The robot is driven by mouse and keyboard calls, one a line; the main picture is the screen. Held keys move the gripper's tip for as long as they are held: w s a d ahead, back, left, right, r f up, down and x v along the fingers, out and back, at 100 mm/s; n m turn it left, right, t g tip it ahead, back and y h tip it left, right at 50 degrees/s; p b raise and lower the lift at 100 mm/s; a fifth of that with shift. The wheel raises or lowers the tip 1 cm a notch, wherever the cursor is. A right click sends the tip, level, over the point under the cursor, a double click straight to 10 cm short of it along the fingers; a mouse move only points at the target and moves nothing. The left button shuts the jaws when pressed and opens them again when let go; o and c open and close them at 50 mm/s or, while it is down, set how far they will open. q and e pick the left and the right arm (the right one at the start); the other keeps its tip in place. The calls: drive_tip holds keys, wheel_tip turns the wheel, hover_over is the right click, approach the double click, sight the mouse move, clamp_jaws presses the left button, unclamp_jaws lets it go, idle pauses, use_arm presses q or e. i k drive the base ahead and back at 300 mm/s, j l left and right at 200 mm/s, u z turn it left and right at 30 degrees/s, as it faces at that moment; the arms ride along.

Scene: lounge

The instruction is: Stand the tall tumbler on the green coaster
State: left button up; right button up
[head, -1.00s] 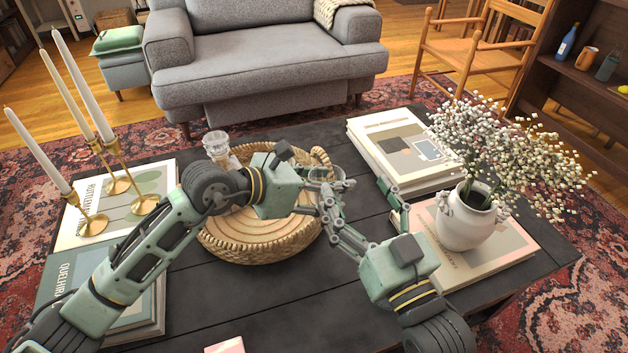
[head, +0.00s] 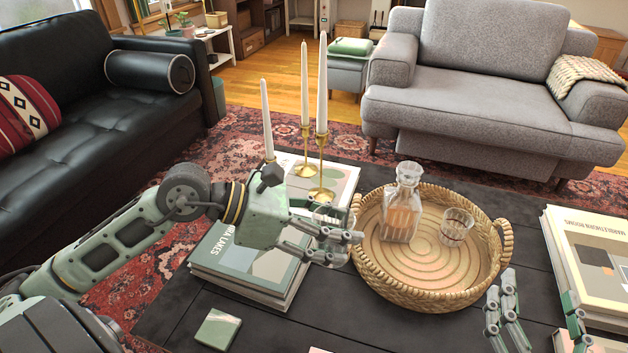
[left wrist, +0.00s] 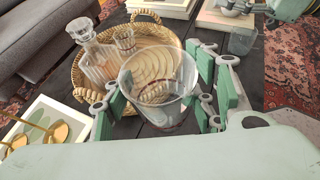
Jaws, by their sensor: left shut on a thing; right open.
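The tall tumbler (head: 328,218) is clear glass. My left gripper (head: 340,244) is shut around it, in the air left of the wicker tray, over the edge of the books. In the left wrist view the tumbler (left wrist: 158,88) sits between the finger pads, its open rim toward the camera. The green coaster (head: 217,329) is a small square lying flat and bare on the dark table, at the front left, nearer than the tumbler. My right gripper (head: 535,318) is open and empty at the lower right, partly cut off by the frame.
The wicker tray (head: 398,295) holds a decanter (head: 402,215) and a short glass (head: 456,228). Books (head: 245,262) and candlesticks (head: 321,160) stand behind the coaster. A greyish glass (left wrist: 243,40) shows in the left wrist view. A pink edge (head: 320,350) shows at the bottom.

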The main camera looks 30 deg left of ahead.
sight(218, 328)
drive_tip(key=u, duration=1.15)
drive_tip(key=k+l+u, duration=0.2)
drive_tip(key=u, duration=0.15)
drive_tip(key=k+l+u, duration=0.65)
